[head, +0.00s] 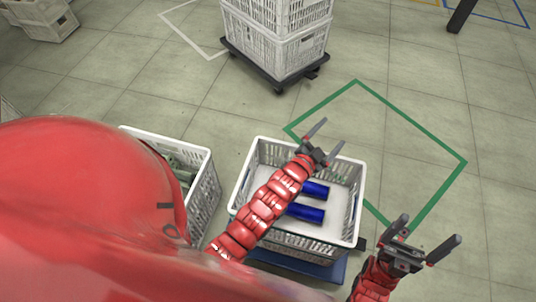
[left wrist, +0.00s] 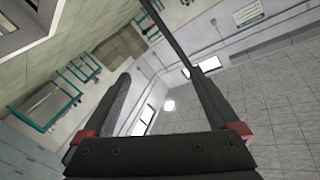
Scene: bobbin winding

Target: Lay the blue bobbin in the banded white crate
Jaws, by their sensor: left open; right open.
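Two blue bobbins lie side by side in a white crate (head: 359,190): the upper bobbin (head: 316,189) and the lower bobbin (head: 306,212). My left forearm crosses over the crate and hides their left ends. My left gripper (head: 334,132) is open and empty above the crate's far side, past the bobbins. The left wrist view shows its open fingers (left wrist: 168,90) with nothing between them. My right gripper (head: 432,227) is open and empty, right of the crate. I cannot clearly make out a band on the crate.
Another white crate (head: 205,190) with greenish contents stands to the left, partly hidden by my red body. Stacked white crates (head: 277,45) stand on a dark dolly (head: 270,76) at the back. A green floor outline (head: 412,119) surrounds mostly clear floor.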

